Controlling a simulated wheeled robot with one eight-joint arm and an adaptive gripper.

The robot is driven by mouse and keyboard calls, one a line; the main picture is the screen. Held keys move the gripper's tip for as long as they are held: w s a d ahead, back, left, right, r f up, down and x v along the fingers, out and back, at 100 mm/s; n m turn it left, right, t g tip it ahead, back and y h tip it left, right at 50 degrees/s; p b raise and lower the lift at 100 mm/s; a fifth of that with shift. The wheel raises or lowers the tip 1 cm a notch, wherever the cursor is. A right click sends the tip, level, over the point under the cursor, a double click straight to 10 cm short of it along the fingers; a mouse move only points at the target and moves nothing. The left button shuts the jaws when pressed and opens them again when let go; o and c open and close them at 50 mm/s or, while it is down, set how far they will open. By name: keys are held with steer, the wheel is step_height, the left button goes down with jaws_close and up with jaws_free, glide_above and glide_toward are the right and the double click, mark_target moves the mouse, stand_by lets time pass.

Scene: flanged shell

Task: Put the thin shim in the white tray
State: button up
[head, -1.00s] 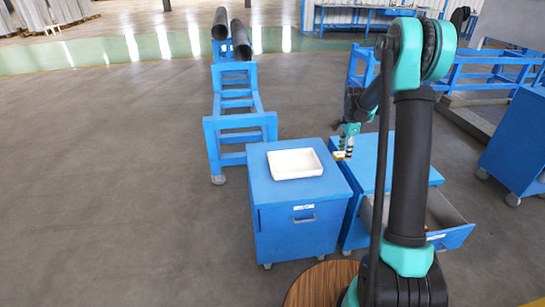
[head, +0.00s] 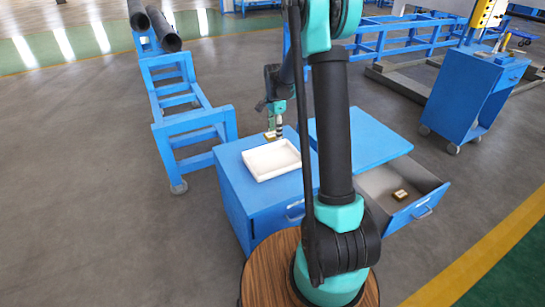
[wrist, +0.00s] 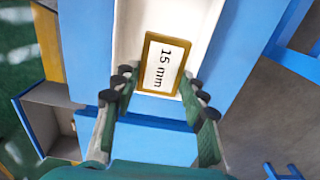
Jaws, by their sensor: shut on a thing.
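My gripper (head: 276,132) is at the far edge of the white tray (head: 271,161) in the head view. It is shut on a small gold-edged shim (head: 269,136) with a white face. In the wrist view my gripper (wrist: 160,97) holds the shim (wrist: 162,63) between its fingertips, and its label reads "15 mm". The white tray (wrist: 207,30) shows behind the shim there. The shim appears above the tray's level; its exact height is unclear. The tray sits on a blue cabinet and looks empty.
A second blue cabinet (head: 365,140) stands to the right with its drawer (head: 425,202) open. A small brown block with a light label (head: 400,194) lies in it. A blue frame stand (head: 190,120) with dark pipes (head: 163,30) stands behind left.

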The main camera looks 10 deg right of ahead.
mark_target(275, 161)
step_height(275, 161, down, 14)
steer(key=shift+r, duration=0.2)
steer(key=shift+f, duration=0.15)
steer(key=o, duration=1.3)
steer(key=shift+c, duration=0.2)
